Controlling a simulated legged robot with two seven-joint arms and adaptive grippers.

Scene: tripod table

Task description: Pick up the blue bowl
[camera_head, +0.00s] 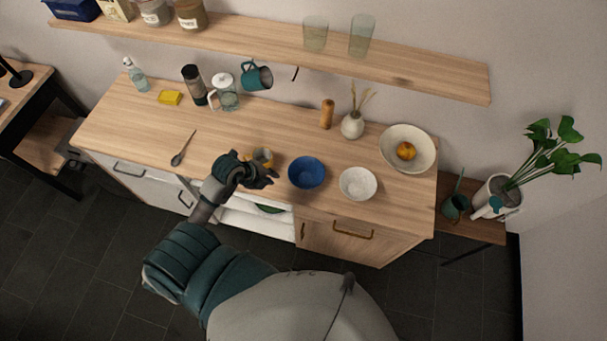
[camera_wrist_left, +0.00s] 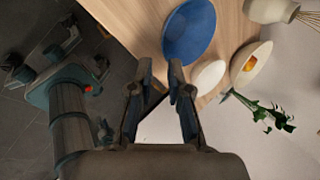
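The blue bowl (camera_head: 307,172) stands upright near the front edge of the wooden counter, left of a white bowl (camera_head: 358,183). My left gripper (camera_head: 268,180) is just left of the blue bowl and apart from it. In the left wrist view its two fingers (camera_wrist_left: 160,65) are spread with nothing between them. The blue bowl also shows in that view (camera_wrist_left: 190,30), beyond the fingertips. My right gripper cannot be made out in either view.
A large cream bowl (camera_head: 421,163) with an orange fruit (camera_head: 406,150) is at the right, near a small vase (camera_head: 352,126). A spoon (camera_head: 182,150) lies at the left. A shelf (camera_head: 270,40) overhangs the back.

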